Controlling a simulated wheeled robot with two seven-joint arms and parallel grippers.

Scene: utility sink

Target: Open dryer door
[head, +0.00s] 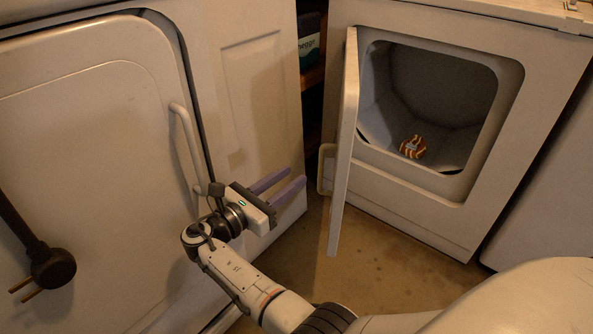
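The white dryer (430,205) stands at the right with its dark drum opening exposed. Its door (343,150) is swung open on the left side of the opening and shows nearly edge-on. The door's handle (325,170) is on its outer, left face. My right gripper (297,175) has two purple fingers, spread apart with nothing between them. It points at the door from the left and appears clear of it. My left gripper does not show.
An orange-and-white striped item (412,147) lies in the drum. A large white panel (90,150) with a bar handle (187,142) fills the left. A dark pronged object (52,268) is in front of it. Bare floor (385,275) lies below the dryer.

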